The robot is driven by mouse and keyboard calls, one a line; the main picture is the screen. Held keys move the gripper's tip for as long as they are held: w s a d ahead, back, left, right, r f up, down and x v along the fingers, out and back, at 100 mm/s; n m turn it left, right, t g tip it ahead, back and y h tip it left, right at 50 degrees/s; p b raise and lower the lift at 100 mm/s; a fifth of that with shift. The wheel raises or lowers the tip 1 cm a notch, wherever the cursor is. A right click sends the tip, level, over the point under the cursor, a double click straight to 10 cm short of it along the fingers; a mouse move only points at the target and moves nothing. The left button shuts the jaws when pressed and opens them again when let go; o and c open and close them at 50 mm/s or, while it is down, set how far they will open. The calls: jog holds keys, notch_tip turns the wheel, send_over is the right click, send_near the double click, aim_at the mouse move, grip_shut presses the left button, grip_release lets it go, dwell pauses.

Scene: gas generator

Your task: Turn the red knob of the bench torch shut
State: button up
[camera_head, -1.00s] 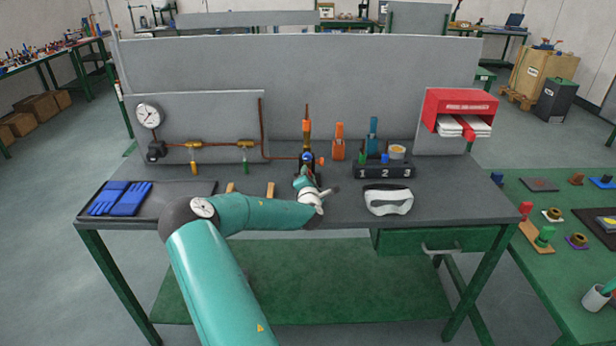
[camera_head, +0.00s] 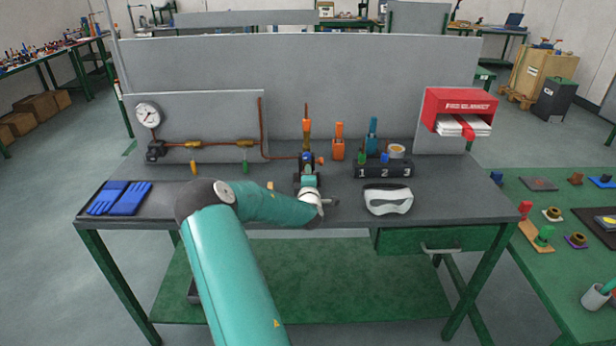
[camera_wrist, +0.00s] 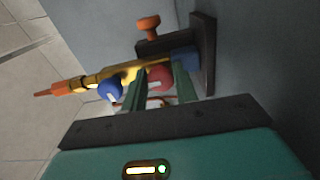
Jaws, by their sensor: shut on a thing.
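The bench torch (camera_head: 306,136) stands upright at the back of the bench, with an orange tip and a brass body. In the wrist view the torch (camera_wrist: 120,74) lies across the picture. Its red knob (camera_wrist: 160,77) sits between the two green fingers of my gripper (camera_wrist: 161,90), which is shut on it. A blue knob (camera_wrist: 109,91) with a white mark is just left of the fingers. An orange knob (camera_wrist: 148,27) sticks out above the torch's dark bracket. In the head view my own wrist hides the fingers and the red knob.
A gauge (camera_head: 148,115) and copper pipe with yellow and green valve handles are at left. Blue gloves (camera_head: 120,198) lie on a tray. White goggles (camera_head: 388,200) and a numbered block (camera_head: 383,170) stand to the right, below a red fire-blanket box (camera_head: 460,106).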

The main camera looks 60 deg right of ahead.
dwell(0.3)
jog(key=o, duration=0.9)
jog(key=shift+o, duration=0.2)
jog(key=v, duration=1.3)
jog(key=shift+s+a, duration=0.15)
jog(key=shift+a, duration=0.2)
